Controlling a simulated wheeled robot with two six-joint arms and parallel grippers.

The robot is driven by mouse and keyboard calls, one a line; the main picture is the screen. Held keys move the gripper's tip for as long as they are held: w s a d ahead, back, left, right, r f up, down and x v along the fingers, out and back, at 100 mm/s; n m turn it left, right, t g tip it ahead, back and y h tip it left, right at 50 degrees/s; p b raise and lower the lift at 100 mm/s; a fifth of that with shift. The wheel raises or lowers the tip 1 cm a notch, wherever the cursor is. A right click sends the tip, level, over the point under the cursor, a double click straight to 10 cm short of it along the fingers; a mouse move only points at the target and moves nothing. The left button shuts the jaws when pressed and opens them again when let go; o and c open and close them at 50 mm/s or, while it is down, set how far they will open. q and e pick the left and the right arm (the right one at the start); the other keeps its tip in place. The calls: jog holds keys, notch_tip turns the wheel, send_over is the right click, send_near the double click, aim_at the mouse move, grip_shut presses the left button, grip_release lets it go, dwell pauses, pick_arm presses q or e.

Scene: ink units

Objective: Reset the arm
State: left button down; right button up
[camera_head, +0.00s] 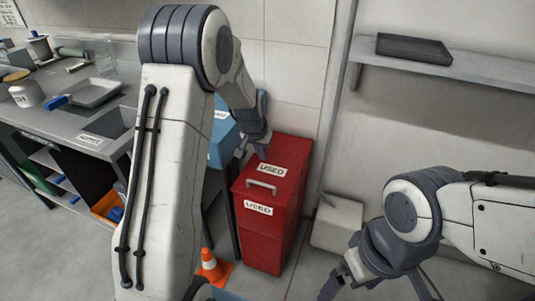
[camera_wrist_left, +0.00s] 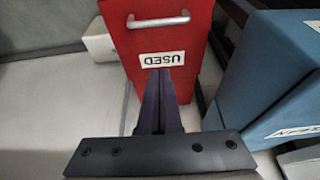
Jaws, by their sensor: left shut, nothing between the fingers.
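My left gripper (camera_head: 254,148) is at the end of the arm that reaches over from the left, near the top of the red bin. In the left wrist view its dark fingers (camera_wrist_left: 161,85) are together, with nothing between them. The red bin (camera_head: 267,235), labelled USED with a metal handle, also shows in the left wrist view (camera_wrist_left: 172,40), beyond the fingertips. I cannot tell whether the gripper touches it. My right gripper (camera_head: 378,288) is at the lower right, its fingers spread apart and empty; the tips are near the bottom edge.
A blue bin (camera_head: 221,148) stands next to the red bin. A grey workbench (camera_head: 60,112) with a tray (camera_head: 96,92) and jars is at the left. An orange cone (camera_head: 211,265) is on the floor. A wall shelf (camera_head: 455,68) holds a dark tray (camera_head: 413,48).

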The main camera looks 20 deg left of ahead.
pick_arm(q)
jog(key=s+d+r+m+g+h, duration=0.15)
jog(key=s+d+r, duration=0.25)
jog(key=s+d, duration=0.4)
jog(key=s+d+r+m, duration=0.2)
jog(key=s+d+r, duration=0.1)
jog(key=s+d, duration=0.5)
jog(key=s+d+r+m+g, duration=0.1)
jog(key=s+d+m, duration=0.1)
jog(key=s, duration=0.7)
jog(key=s+d+r+m+g, duration=0.1)
jog(key=s+m, duration=0.1)
jog(key=s, duration=0.8)
notch_tip(320, 180, up, 16)
jog(key=p, duration=1.6)
jog(key=shift+s+r+n+g+y, duration=0.1)
jog(key=shift+n+g+y, duration=0.15)
